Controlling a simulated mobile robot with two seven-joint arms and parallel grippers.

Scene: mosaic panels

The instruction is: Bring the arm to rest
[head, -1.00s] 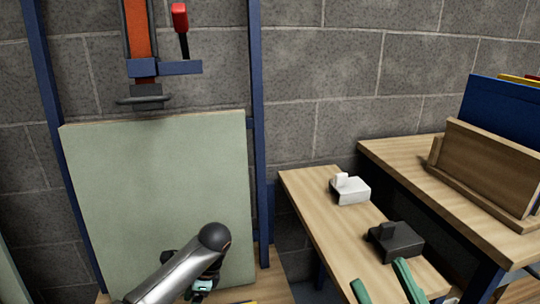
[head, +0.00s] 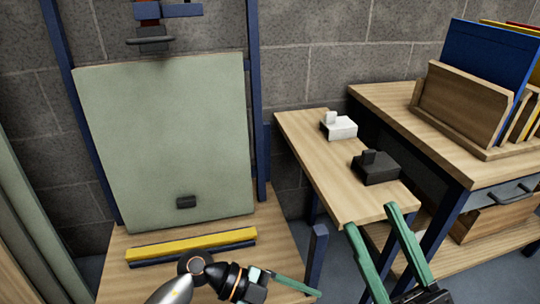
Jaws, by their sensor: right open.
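My right gripper (head: 370,218) has two green fingers set apart. It is open and empty, in front of the near edge of the narrow wooden table. My left arm comes in at the bottom, and its gripper (head: 296,284) points right, low over the front of the wooden ledge. Only one green finger shows clearly, so its opening cannot be told. A white block (head: 339,127) and a black block (head: 376,167) rest on the narrow table (head: 310,150).
A yellow bar (head: 193,244) lies on the wooden ledge (head: 270,230) below the panel. A clamp (head: 152,40) hangs above the panel. At right, a workbench (head: 390,105) carries a wooden rack (head: 462,100) with coloured boards. A blue post (head: 317,250) stands near the left gripper.

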